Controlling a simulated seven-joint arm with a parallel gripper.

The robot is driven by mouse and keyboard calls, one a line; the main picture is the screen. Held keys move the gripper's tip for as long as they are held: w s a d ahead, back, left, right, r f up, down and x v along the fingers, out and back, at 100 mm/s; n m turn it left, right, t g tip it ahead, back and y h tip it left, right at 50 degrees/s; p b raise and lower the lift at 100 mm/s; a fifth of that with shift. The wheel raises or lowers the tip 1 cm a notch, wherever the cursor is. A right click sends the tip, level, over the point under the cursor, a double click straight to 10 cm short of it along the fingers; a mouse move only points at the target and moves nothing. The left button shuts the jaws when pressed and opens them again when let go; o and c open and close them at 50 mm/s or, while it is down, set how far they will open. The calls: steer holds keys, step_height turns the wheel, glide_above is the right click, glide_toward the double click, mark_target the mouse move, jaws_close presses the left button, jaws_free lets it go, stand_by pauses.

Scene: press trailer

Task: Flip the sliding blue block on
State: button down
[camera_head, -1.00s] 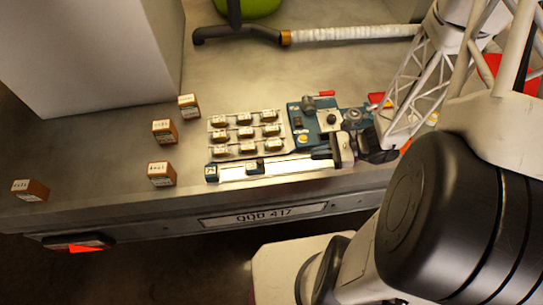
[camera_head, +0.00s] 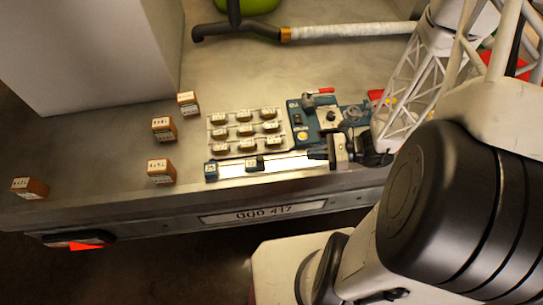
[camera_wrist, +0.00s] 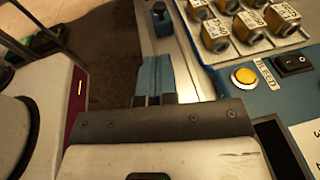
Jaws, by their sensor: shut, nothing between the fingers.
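The sliding block (camera_head: 256,164), small and dark blue, sits near the middle of a pale rail (camera_head: 285,165) along the front of the trailer bed. In the wrist view the block (camera_wrist: 161,14) shows at the top edge, ahead of my fingers. My gripper (camera_head: 312,154) is at the right end of the rail, with its fingers pointing left along it. In the wrist view the blue-grey fingers of my gripper (camera_wrist: 154,72) are together and empty. They are apart from the block. The near part of the rail is partly hidden by my gripper.
A tray of several labelled blocks (camera_head: 232,150) lies just behind the rail. A blue control panel (camera_head: 310,132) with a yellow button (camera_wrist: 243,76) and a black rocker switch (camera_wrist: 293,62) is close to my gripper. Loose orange-brown blocks (camera_head: 163,130) stand at left.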

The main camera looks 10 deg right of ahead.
mark_target(262, 159)
steer(key=shift+x, duration=6.45)
steer(key=shift+a, duration=1.1)
steer(key=shift+a+r, duration=0.1)
steer(key=shift+d, duration=0.3)
steer(key=shift+v, duration=6.9)
